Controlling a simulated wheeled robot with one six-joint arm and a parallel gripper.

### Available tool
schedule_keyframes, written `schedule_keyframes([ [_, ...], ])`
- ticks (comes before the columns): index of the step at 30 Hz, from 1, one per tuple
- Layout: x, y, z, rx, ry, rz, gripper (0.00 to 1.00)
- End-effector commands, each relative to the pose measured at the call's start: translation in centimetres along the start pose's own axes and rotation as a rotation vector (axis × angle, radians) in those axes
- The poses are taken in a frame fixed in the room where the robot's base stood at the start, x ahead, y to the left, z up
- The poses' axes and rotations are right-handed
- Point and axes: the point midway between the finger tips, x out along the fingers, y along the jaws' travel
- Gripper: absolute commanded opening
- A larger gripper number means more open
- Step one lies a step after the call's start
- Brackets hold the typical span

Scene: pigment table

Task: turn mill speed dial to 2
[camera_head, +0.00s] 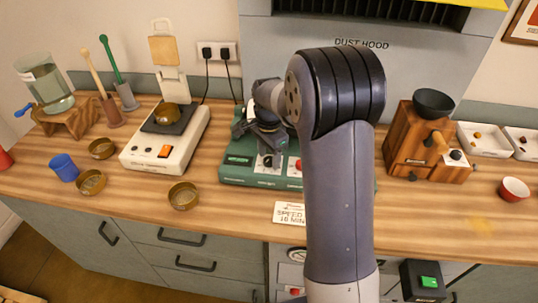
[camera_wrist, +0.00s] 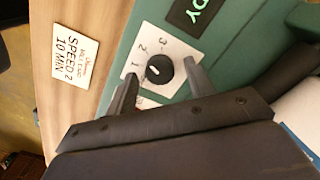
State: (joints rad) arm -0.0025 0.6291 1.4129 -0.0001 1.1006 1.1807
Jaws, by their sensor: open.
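The green mill base (camera_head: 240,172) stands at the middle of the table, partly hidden behind my arm. Its black speed dial (camera_wrist: 160,70) sits on a white plate with 1, 2 and 3 around it. The dial's white mark faces left in the wrist view, about toward the 1. The dial also shows in the head view (camera_head: 268,161). My gripper (camera_wrist: 158,74) is open, with one finger on each side of the dial. I cannot tell whether the fingers touch it. In the head view my gripper (camera_head: 262,138) is above the mill's front.
A card (camera_head: 290,213) reading "SPEED 2 10 MIN" in the wrist view lies before the mill. A red button (camera_head: 297,165) is right of the dial. A white scale (camera_head: 150,155) and brass bowl (camera_head: 184,195) stand left, a wooden grinder (camera_head: 420,150) right.

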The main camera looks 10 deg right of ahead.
Motion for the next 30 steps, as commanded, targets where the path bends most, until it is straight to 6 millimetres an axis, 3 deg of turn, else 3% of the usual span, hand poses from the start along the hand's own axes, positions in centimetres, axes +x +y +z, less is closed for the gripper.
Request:
schedule_keyframes([
  [16,-9.3,-0.1,0.0,0.0,0.002,-0.005,0.51],
  [21,-10.5,0.0,0.0,0.0,0.001,-0.001,0.51],
  [30,-10.6,0.0,0.0,0.0,0.001,-0.001,0.51],
])
